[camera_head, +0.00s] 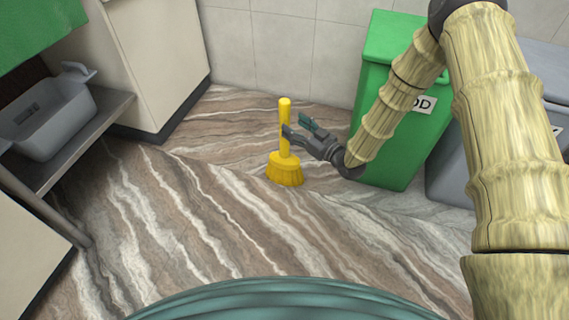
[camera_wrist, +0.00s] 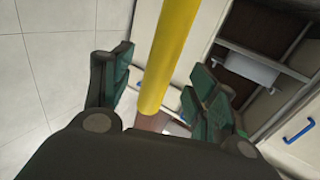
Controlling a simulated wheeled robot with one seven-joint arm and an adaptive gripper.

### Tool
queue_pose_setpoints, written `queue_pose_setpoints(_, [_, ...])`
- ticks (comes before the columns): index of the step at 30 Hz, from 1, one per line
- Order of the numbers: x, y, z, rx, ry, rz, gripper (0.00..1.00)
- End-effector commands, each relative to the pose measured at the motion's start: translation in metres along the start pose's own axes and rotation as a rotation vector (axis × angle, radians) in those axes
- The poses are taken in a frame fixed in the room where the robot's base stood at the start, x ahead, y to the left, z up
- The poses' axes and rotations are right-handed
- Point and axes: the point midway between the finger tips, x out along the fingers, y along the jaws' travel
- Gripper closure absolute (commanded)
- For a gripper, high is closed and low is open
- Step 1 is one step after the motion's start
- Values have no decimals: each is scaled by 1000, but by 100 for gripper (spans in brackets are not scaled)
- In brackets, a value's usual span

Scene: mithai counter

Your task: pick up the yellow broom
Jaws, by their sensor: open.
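The yellow broom (camera_head: 285,172) stands upright on the floor, bristles down, in the middle of the head view. My gripper (camera_head: 297,128) reaches in from the right at the height of the broom's handle. Its fingers are open. In the wrist view the yellow handle (camera_wrist: 166,60) runs between the two green-padded fingers of my gripper (camera_wrist: 155,85), with gaps on both sides. The bristles are not visible in the wrist view.
A green bin (camera_head: 405,150) stands right of the broom, close to my arm, with a grey bin (camera_head: 455,165) beside it. A white cabinet (camera_head: 160,60) and a shelf with a grey tub (camera_head: 52,120) are at left. The marbled floor (camera_head: 200,240) in front is clear.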

Motion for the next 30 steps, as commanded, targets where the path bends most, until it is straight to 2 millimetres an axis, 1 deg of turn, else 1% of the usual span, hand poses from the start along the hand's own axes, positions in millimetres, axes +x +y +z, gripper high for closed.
queue_pose_setpoints(8, [20,-1,7,-1,1,-1,41])
queue_pose_setpoints(15, [47,-2,6,-1,0,-1,41])
queue_pose_setpoints(18, [50,-2,4,0,-1,0,41])
queue_pose_setpoints(23, [50,-2,3,0,-1,0,41])
queue_pose_setpoints(24, [50,-2,3,0,-1,0,45])
queue_pose_setpoints(26, [50,-2,3,1,-1,0,56])
queue_pose_setpoints(30, [50,-2,3,1,-1,0,82])
